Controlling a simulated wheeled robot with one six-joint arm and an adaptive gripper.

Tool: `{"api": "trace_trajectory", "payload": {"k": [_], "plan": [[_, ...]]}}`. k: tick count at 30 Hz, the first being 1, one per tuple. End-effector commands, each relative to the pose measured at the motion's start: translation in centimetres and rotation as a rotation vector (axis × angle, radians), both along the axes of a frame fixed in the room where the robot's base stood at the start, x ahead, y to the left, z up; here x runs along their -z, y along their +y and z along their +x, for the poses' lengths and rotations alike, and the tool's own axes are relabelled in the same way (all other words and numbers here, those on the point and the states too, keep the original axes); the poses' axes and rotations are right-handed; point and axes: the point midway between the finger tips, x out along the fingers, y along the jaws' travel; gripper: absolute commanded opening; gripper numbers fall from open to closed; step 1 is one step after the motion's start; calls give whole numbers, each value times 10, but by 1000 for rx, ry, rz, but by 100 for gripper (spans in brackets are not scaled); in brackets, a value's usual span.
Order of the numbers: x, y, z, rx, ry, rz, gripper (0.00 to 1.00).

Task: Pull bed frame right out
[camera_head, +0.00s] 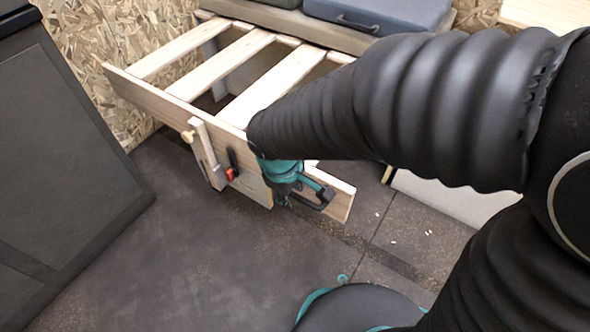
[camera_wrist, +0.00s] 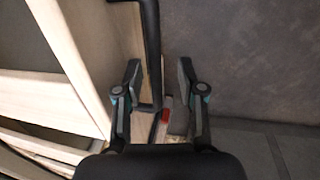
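The bed frame (camera_head: 160,101) is pale wood with slats across the top and stands out from the wall bench. A wooden bracket with a round knob (camera_head: 188,137) and a black and red fitting (camera_head: 231,173) are on its front board. My gripper (camera_head: 305,195) is at the front board's right part, partly hidden by my arm. In the wrist view my gripper (camera_wrist: 158,80) is open, its two fingers apart. A black bar (camera_wrist: 149,45) runs down between the fingers, nearer the left one. The red piece (camera_wrist: 167,103) shows behind it. Contact cannot be told.
A large dark panel (camera_head: 60,150) stands at the left. A blue-grey case (camera_head: 378,14) lies on the bench behind the frame. The dark floor (camera_head: 210,270) in front is clear apart from small white bits (camera_head: 393,241) at the right.

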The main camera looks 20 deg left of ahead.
Motion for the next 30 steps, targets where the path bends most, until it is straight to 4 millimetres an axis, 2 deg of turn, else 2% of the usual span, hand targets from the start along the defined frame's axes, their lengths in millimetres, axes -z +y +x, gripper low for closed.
{"api": "trace_trajectory", "payload": {"k": [5, 15, 21, 30], "plan": [[-13, 2, -2, -2, -3, 3, 39], [-77, 7, -15, -7, -3, 4, 39], [-105, 9, -21, -6, -2, 2, 39], [-118, 9, -24, -6, 1, 0, 39]]}}
